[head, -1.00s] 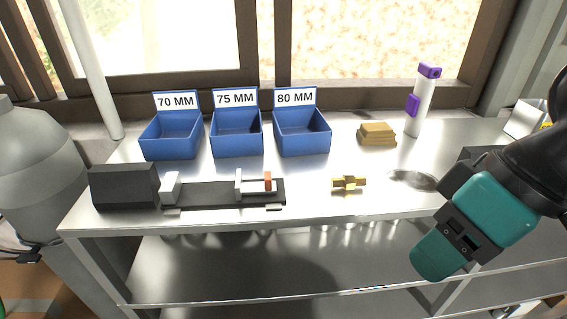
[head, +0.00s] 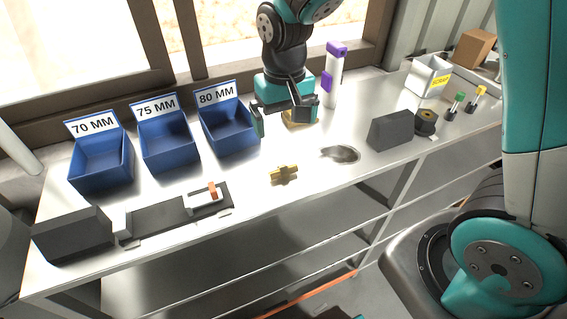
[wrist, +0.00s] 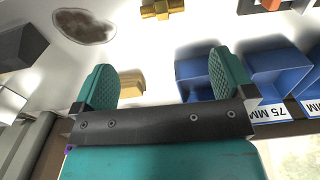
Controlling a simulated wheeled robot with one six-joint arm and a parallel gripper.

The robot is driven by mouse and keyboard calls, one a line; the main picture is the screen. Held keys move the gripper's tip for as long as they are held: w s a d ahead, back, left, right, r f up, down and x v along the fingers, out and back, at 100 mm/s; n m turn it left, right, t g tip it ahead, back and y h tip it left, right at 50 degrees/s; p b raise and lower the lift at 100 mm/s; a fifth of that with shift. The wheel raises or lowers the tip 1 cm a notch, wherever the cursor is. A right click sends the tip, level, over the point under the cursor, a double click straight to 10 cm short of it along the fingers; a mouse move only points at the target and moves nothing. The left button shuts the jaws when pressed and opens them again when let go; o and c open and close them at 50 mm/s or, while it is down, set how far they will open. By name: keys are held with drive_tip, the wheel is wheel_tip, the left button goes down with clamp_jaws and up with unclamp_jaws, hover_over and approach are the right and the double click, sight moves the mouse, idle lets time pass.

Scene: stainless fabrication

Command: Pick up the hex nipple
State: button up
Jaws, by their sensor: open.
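The hex nipple (head: 284,174) is a small brass fitting with a wider hex middle. It lies on the steel bench top, right of the gauge fixture. In the wrist view the hex nipple (wrist: 162,9) shows at the top edge, beyond the fingertips and roughly centred between them. My gripper (head: 285,122) is open and empty above the bench, behind the hex nipple and apart from it. In the wrist view my gripper (wrist: 160,62) shows its two teal fingers wide apart.
Blue bins marked 70 MM (head: 101,162), 75 MM (head: 168,145) and 80 MM (head: 228,130) stand left. A brass-coloured block (head: 299,119) is partly hidden behind my gripper. A purple-and-white bottle (head: 332,80), dark block (head: 390,131) and scrap box (head: 428,78) stand right.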

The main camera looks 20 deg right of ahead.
drive_tip(key=p, duration=0.2)
hover_over(284, 168)
wheel_tip(284, 168, down, 8)
drive_tip(key=shift+w+d+f, duration=0.15)
drive_tip(key=shift+f, duration=0.1)
drive_tip(key=shift+f+p, duration=1.05)
drive_tip(key=shift+f, duration=1.55)
drive_tip(key=shift+c, duration=0.2)
drive_tip(key=c, duration=1)
